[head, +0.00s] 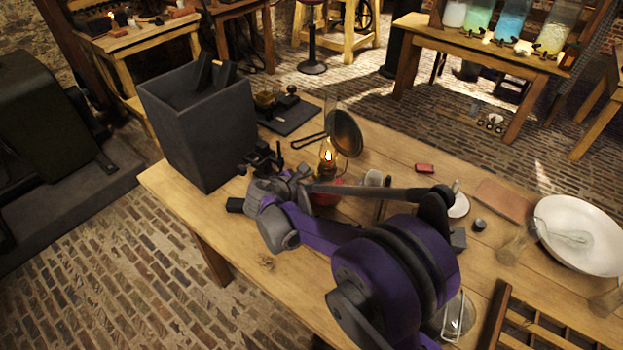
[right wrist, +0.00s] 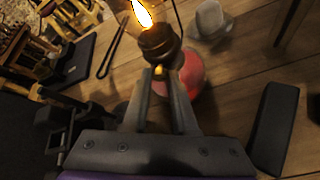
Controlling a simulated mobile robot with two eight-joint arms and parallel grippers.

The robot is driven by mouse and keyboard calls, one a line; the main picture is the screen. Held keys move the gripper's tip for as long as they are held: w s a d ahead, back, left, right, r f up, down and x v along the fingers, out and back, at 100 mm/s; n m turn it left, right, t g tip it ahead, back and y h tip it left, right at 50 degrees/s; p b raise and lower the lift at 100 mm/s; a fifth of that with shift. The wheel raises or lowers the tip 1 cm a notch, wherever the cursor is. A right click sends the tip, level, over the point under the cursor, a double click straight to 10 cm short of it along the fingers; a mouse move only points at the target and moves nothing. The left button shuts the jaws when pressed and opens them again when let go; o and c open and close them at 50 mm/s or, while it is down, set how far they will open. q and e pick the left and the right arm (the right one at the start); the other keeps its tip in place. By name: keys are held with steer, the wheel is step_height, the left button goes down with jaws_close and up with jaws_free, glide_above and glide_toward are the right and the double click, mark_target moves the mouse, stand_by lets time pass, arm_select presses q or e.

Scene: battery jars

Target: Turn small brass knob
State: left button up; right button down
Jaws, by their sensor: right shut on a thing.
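A lit oil lamp (head: 328,158) stands on the wooden table in the head view, with a reflector (head: 345,134) behind it and a red base. In the right wrist view its flame, dark burner (right wrist: 159,42) and red base (right wrist: 191,78) show past my fingers. The small brass knob (right wrist: 159,71) sits at the burner's near side, between my right fingertips. My right gripper (right wrist: 162,78) is shut on it; the fingers hide most of the knob. In the head view my right arm hides part of the lamp's base. My left gripper is not in view.
A tall dark open box (head: 205,130) stands left of the lamp. A dark slab (head: 288,117) with a small instrument lies behind. A red block (head: 425,168), a white bowl (head: 575,225) and a wooden rack (head: 510,320) are to the right. The table's front left is clear.

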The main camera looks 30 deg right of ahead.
steer(key=c, duration=1)
jaws_free()
steer(key=v, duration=1.1)
steer(key=shift+w, duration=0.1)
steer(key=s+a+m+y+p, duration=0.1)
steer(key=s+a+m+y, duration=0.1)
steer(key=s+m, duration=0.3)
steer(key=s+a+f+m+y+p, duration=0.1)
steer(key=s+m+y, duration=0.4)
steer(key=s, duration=0.6)
steer(key=s+a+f+m+y+p, duration=0.1)
steer(key=s+a+m+y+p, duration=0.1)
steer(key=s+m, duration=0.5)
steer(key=shift+s+a+f+y+p, duration=0.15)
steer(key=shift+s+a+y+p, duration=0.25)
steer(key=shift+y, duration=0.6)
